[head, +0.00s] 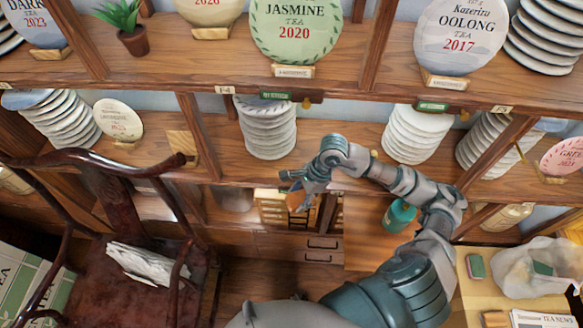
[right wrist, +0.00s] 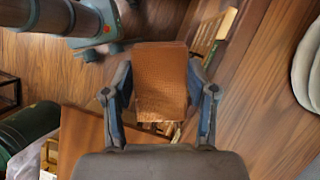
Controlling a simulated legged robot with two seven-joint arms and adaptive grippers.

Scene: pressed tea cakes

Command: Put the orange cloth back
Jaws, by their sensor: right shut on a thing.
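The orange cloth (right wrist: 161,85) shows in the right wrist view as a flat, textured orange-brown piece between the two fingers. My right gripper (right wrist: 162,100) is shut on it. In the head view my right gripper (head: 297,184) is in front of the lower shelf opening, and a small orange patch of the cloth (head: 305,203) shows below the fingers. Most of the cloth is hidden there by the gripper. My left gripper is in neither view.
Wooden shelves hold stacked pale tea cakes (head: 266,128) and a Jasmine cake (head: 294,28). A teal canister (head: 398,216) stands near my right arm. A dark wooden chair (head: 125,260) is at left. A light wooden rack (head: 273,208) and drawers (head: 318,250) are below the gripper.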

